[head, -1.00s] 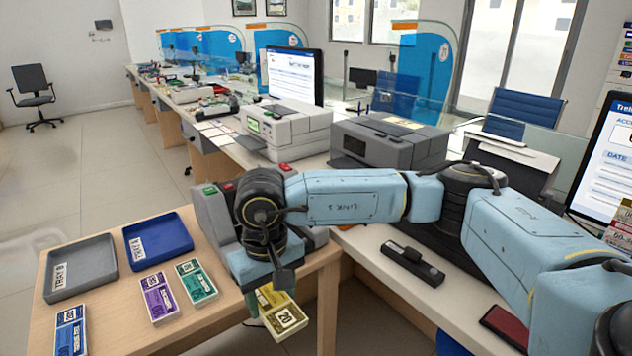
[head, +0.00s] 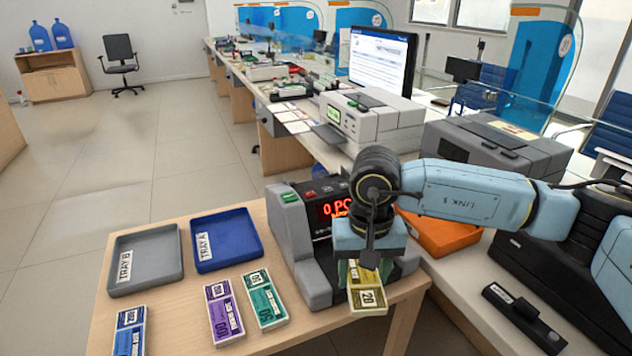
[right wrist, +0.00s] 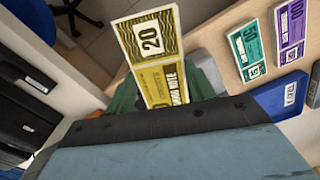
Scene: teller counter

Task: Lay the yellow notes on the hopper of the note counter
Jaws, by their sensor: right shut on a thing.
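The yellow notes (head: 369,300), a bundle marked 20, hang from my right gripper (head: 366,268), which is shut on them. In the right wrist view the yellow notes (right wrist: 150,40) stick out beyond the gripper's edge. The note counter (head: 300,245) is a grey machine with a dark front and a red lit display, standing at the right end of the wooden table. My right gripper is in front of the counter and hides part of its front and hopper. Whether the notes touch the counter cannot be told. My left gripper is out of view.
A grey tray B (head: 146,262), a blue tray A (head: 226,240), and purple (head: 224,312), green (head: 265,300) and blue (head: 129,332) note bundles lie on the table (head: 185,300). An orange tray (head: 440,235) and a black device (head: 523,318) are on the counter at right.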

